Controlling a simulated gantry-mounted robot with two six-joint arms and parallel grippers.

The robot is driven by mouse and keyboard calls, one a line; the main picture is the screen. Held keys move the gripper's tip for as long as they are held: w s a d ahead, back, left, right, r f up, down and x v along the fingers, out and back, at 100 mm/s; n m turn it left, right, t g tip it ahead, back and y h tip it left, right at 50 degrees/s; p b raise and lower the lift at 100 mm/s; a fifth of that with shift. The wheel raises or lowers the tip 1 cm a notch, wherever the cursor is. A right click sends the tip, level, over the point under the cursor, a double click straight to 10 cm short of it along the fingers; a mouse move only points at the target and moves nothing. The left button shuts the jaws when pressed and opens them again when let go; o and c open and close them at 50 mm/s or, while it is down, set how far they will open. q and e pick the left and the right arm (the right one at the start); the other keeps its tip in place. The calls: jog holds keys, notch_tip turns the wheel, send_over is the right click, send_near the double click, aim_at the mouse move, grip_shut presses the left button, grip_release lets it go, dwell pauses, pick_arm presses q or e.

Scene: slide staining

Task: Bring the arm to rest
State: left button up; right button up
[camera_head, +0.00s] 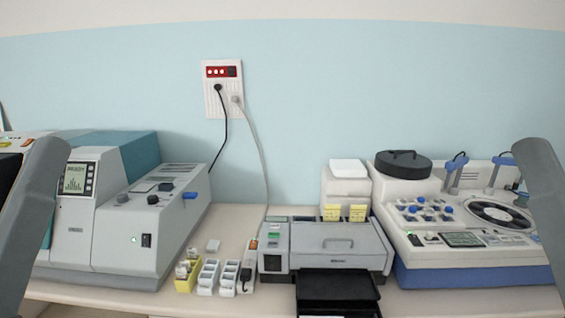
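Two grey arm links of mine stand at the left and right edges of the head view. Both run out of the picture, and neither gripper shows. I cannot see whether either gripper holds anything. Neither arm link visibly holds a thing or covers the middle of the bench.
A grey and teal machine (130,240) stands at left. A grey device (335,245) with a black tray (338,290) is in the middle. A white and blue machine (455,235) is at right. Small yellow (186,276) and white (208,278) racks stand between. A wall outlet (222,90) has cables.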

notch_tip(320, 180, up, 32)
jog(key=p, duration=2.9)
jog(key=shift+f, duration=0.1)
